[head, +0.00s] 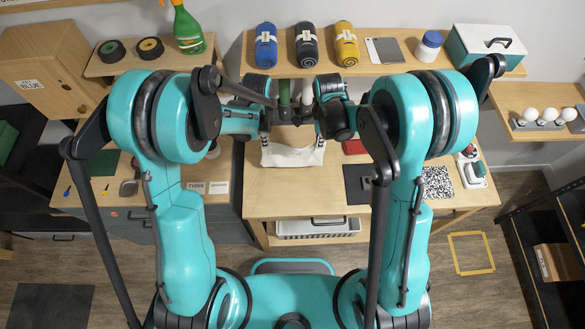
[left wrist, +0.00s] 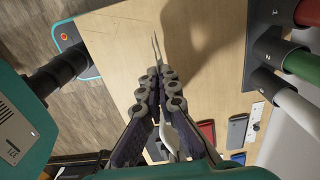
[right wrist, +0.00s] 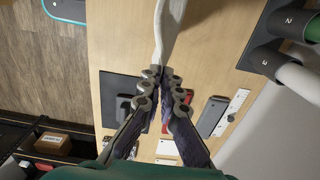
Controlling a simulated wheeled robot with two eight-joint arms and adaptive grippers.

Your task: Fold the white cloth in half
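The white cloth (head: 292,154) shows in the head view below and between my two grippers, over the wooden table, with dark marks near its upper edge. Its upper part is hidden by my arms. My left gripper (left wrist: 156,75) has its fingers together, with a thin pale edge of cloth ahead of the tips and white between the fingers. My right gripper (right wrist: 162,74) is shut on the cloth, which runs up from its fingertips as a narrow white strip (right wrist: 161,35). In the head view my left (head: 272,116) and right (head: 320,112) grippers are close together.
The table (head: 330,190) is bare in front of the cloth. A black mat (head: 357,184), a red item (head: 354,147) and a checkered board (head: 437,182) lie to the right. Numbered tubes (right wrist: 290,32) stand behind. A shelf (head: 385,68) with rolled bundles runs above the back.

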